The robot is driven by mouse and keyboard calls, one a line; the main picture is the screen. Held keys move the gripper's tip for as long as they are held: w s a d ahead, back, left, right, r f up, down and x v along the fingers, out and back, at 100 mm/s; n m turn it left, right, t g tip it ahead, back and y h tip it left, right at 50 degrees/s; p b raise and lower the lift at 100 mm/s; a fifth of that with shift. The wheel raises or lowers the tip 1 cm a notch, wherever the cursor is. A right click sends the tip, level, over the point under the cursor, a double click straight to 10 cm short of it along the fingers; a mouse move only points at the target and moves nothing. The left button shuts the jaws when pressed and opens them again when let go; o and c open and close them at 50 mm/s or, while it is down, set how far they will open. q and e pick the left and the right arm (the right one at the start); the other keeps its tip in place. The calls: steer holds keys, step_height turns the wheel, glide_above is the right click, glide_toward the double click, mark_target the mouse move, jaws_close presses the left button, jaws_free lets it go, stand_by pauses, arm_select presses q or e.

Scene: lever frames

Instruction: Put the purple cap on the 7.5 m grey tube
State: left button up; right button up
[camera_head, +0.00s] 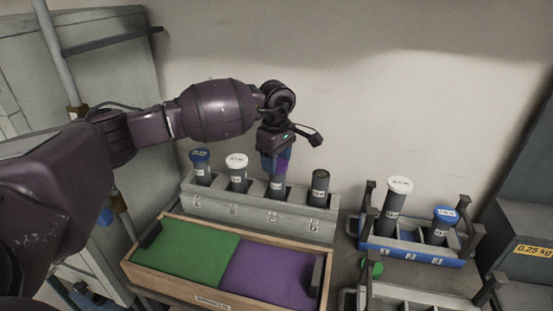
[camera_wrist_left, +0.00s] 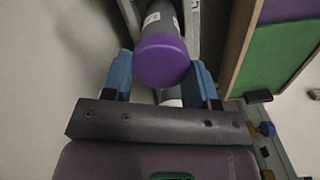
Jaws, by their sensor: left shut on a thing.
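My left gripper (camera_head: 274,163) points down over the third place from the left in the long grey rack (camera_head: 262,212). It is shut on the purple cap (camera_wrist_left: 162,60), with a blue finger on each side of it in the left wrist view. Purple also shows beside the fingers in the head view (camera_head: 285,161). A grey tube (camera_head: 277,188) with a white label stands in the rack directly below the gripper. The cap lines up with this tube; I cannot tell whether it is fully seated. The tube's label is too small to read. My right gripper is not in view.
The long rack also holds a blue-capped tube (camera_head: 201,168), a white-capped tube (camera_head: 237,173) and a dark-topped tube (camera_head: 320,187). A tray with green and purple halves (camera_head: 212,300) lies in front. A blue rack (camera_head: 412,252) with two capped tubes stands right.

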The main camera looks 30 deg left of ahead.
arm_select(q)
steer(key=o, duration=1)
step_height(320, 180, up, 11)
steer(key=shift+f, duration=0.1)
steer(key=shift+p, duration=0.3)
